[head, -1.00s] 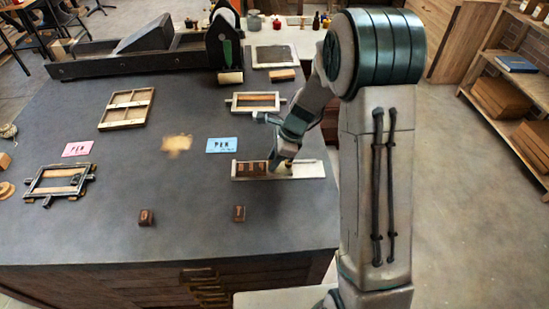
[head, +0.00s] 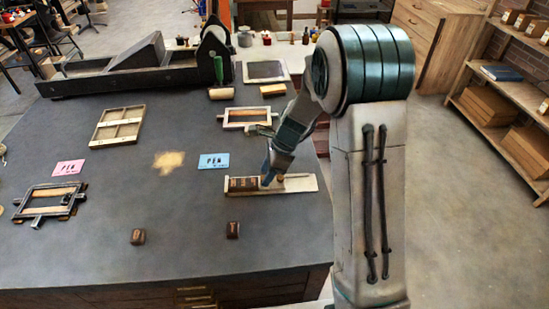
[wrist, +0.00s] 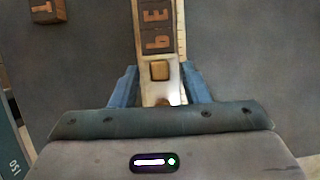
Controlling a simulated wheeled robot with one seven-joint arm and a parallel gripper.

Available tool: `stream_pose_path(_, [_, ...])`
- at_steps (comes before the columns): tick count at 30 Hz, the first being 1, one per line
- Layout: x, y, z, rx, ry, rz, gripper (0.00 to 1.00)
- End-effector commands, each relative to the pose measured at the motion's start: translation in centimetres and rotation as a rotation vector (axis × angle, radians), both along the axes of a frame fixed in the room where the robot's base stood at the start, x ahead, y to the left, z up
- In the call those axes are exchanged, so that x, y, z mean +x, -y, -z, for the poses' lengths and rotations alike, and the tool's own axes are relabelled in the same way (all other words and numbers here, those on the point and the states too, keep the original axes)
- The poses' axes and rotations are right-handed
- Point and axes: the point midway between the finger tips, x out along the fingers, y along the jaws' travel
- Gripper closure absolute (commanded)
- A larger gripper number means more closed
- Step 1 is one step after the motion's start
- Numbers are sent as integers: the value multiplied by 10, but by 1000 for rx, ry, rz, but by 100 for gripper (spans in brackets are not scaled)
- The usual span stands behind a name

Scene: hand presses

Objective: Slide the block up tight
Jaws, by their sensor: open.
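The small tan wooden block (wrist: 159,70) sits in the pale tray (head: 300,184), just below the row of dark letter blocks (wrist: 157,30) in the wrist view. A thin light strip shows between the block and the nearest letter. My gripper (wrist: 159,75) is open. Its two blue fingers stand either side of the tray's channel near the block, with visible space between each finger and the block. In the head view my gripper (head: 268,174) is low over the middle of the tray, right of the letter blocks, and partly hides the block.
Two loose type blocks (head: 138,236) (head: 232,230) lie in front of the tray. A blue card (head: 213,161) and a pink card (head: 69,167) lie left of it. A wooden-barred frame (head: 247,117) is behind. Bare table surrounds the tray's front.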

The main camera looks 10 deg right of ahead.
Motion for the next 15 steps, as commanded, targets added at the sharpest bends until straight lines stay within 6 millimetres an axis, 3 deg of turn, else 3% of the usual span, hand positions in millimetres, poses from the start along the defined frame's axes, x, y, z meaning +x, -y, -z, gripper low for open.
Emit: stream_pose_path(15, [-1,42,-98,-2,5,2,58])
